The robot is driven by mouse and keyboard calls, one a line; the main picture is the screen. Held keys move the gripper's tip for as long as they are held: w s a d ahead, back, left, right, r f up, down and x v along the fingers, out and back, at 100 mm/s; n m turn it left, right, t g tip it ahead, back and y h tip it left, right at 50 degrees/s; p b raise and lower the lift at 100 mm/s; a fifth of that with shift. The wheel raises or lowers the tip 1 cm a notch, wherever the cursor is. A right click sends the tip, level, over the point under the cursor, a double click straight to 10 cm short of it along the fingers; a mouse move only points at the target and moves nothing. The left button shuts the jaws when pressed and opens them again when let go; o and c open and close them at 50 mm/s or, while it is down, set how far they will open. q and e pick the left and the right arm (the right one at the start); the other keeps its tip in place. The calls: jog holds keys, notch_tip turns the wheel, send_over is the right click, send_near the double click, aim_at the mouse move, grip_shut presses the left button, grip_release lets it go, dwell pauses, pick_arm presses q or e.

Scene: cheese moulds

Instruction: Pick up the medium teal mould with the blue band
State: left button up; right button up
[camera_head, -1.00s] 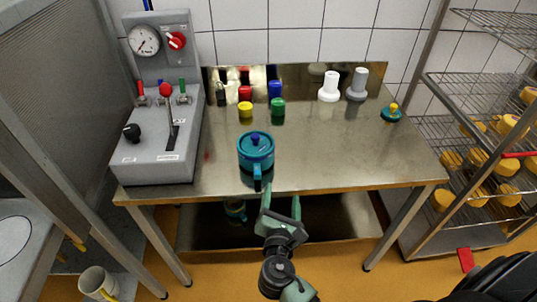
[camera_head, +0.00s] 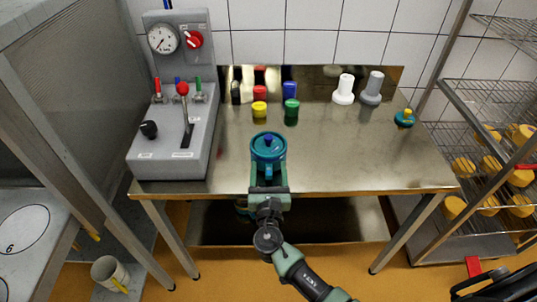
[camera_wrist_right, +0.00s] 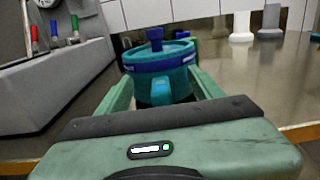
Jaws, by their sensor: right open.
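The teal mould (camera_head: 268,143) stands upright near the front edge of the steel table, with a blue knob on top. In the right wrist view the mould (camera_wrist_right: 168,88) shows a blue band around its upper part and a lighter teal tab facing me. My right gripper (camera_head: 268,172) is open, with one green finger on each side of the mould. In the wrist view the fingers flank its body; whether they touch it I cannot tell. The mould's lower part is partly hidden by the gripper. My left gripper is not in view.
A grey control box (camera_head: 180,130) with a gauge and levers stands left on the table. Yellow (camera_head: 259,109) and green (camera_head: 291,108) pieces, white (camera_head: 344,90) and grey (camera_head: 372,88) pieces, and a small teal piece with a yellow knob (camera_head: 404,119) stand farther back. The table's right middle is clear.

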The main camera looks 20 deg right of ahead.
jog(key=shift+w, duration=0.15)
grip_shut()
jog(key=shift+r, duration=0.1)
